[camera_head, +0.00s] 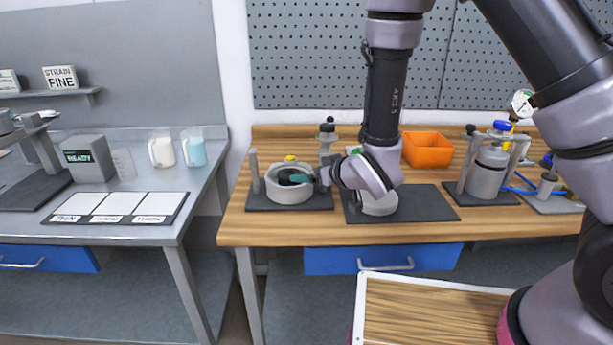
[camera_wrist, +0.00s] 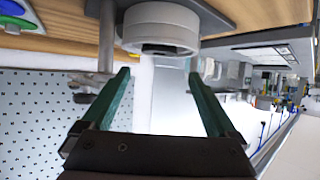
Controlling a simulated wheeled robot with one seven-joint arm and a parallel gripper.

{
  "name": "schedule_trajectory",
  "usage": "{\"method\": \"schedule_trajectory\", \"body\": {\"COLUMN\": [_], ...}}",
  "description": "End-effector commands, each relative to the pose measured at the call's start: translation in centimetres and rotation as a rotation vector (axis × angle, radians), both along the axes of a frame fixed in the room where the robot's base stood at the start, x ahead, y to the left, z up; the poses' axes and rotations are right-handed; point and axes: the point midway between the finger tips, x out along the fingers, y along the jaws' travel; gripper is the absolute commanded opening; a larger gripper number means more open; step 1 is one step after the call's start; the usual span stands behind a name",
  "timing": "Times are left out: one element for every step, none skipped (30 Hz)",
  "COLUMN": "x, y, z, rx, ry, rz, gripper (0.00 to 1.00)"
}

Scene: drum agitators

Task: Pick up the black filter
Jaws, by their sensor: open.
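A pale round housing (camera_head: 290,193) stands on a dark base plate on the wooden bench in the head view. A dark shape (camera_head: 285,176) shows inside its opening, partly covered by my fingers; I cannot tell for sure that it is the black filter. My gripper (camera_head: 292,179) reaches in from the right, its teal fingers at the housing's opening. In the wrist view my gripper (camera_wrist: 160,75) is open with nothing between its fingers. A pale ring (camera_wrist: 160,27) with a dark inside lies just beyond the fingertips.
A second dark plate (camera_head: 425,205) with a pale round part under my wrist lies to the right. An orange bin (camera_head: 427,149) stands behind. A grey canister (camera_head: 487,172) with a blue cap stands further right. A post (camera_head: 254,172) rises left of the housing.

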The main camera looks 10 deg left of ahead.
Motion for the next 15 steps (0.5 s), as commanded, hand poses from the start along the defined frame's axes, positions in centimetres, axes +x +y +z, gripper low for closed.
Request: {"method": "schedule_trajectory", "body": {"x": [0.1, 0.2, 0.6, 0.9, 1.2, 1.6, 1.9, 2.2, 2.5, 2.7, 2.9, 3.1, 3.2, 3.3, 3.5], "y": [0.4, 0.7, 1.1, 1.4, 1.7, 2.2, 2.5, 2.8, 3.1, 3.3, 3.5, 3.6, 3.7, 3.9, 4.1], "z": [-0.3, -0.5, -0.8, -1.0, -1.2, -1.5, -1.7, -1.9, -2.1, -2.3, -2.3, -2.4, -2.5, -2.6, -2.7], "rx": [0.0, 0.0, 0.0, 0.0, 0.001, 0.001, 0.001, 0.001, 0.001, 0.001, 0.001, 0.001, 0.001, 0.002, 0.002], "ry": [-0.004, -0.005, -0.005, -0.005, -0.004, -0.005, -0.004, -0.005, -0.004, -0.004, -0.004, -0.004, -0.004, -0.004, -0.004], "rz": [0.007, 0.008, 0.008, 0.008, 0.009, 0.009, 0.009, 0.008, 0.007, 0.007, 0.007, 0.007, 0.007, 0.008, 0.008], "gripper": [0.93, 0.93, 0.93, 0.93, 0.93, 0.93, 0.93, 0.93, 0.93, 0.93, 0.93, 0.93, 0.93, 0.93, 0.93]}}
